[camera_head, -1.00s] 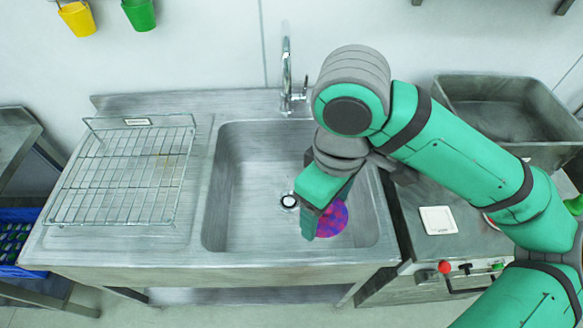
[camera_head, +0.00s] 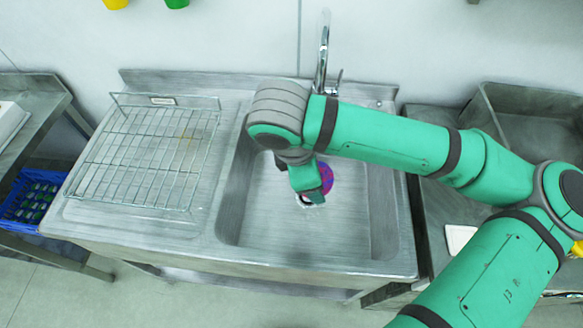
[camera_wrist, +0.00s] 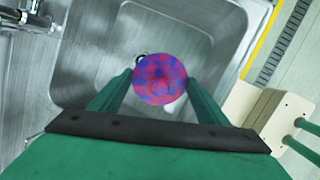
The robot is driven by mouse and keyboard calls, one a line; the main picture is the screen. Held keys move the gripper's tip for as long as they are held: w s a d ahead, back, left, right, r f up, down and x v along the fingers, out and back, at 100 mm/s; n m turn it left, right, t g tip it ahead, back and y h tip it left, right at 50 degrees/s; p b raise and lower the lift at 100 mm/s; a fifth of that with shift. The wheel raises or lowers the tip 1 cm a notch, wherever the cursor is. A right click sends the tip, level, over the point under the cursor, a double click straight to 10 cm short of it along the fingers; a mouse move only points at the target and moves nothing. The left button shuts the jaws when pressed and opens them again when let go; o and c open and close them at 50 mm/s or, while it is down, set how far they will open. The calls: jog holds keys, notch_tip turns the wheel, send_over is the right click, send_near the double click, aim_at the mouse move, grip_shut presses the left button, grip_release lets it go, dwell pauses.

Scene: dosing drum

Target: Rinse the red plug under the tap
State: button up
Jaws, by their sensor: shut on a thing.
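The plug (camera_head: 327,178) is round, red with blue-purple patches over its face. My gripper (camera_head: 313,190) is shut on it, and the wrist view shows the plug (camera_wrist: 160,79) between my two green fingers. The gripper points down over the basin of the steel sink (camera_head: 345,225). The chrome tap (camera_head: 322,62) stands at the sink's back edge, behind the plug and apart from it. In the wrist view the tap (camera_wrist: 30,17) is at the upper left. The drain is mostly hidden behind the plug and gripper. I cannot tell whether water runs.
A wire rack (camera_head: 150,150) lies on the drainboard left of the basin. A blue crate (camera_head: 32,200) sits under a side table at far left. A deep grey tub (camera_head: 525,125) stands at right. The front of the basin is clear.

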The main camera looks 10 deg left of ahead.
jog(key=a+n+t, duration=0.1)
jog(key=w+a+f+n, duration=0.1)
jog(key=n, duration=0.1)
jog(key=w+a+f+n+t+y, duration=0.1)
jog(key=n, duration=0.1)
jog(key=shift+a+f+t, duration=0.2)
jog(key=shift+a+t, duration=0.1)
jog(key=w+d+f+n, duration=0.1)
jog(key=w+f, duration=0.2)
jog(key=w, duration=1.1)
jog(key=shift+w+d+f+n, duration=0.15)
jog(key=shift+w+d+n, duration=0.15)
jog(key=shift+n, duration=0.1)
jog(key=shift+d, duration=0.2)
dwell(0.4)
jog(key=shift+s+d, duration=0.1)
jog(key=shift+d, duration=0.25)
jog(key=shift+a, duration=0.1)
jog(key=shift+a, duration=0.5)
jog(key=shift+d, duration=0.2)
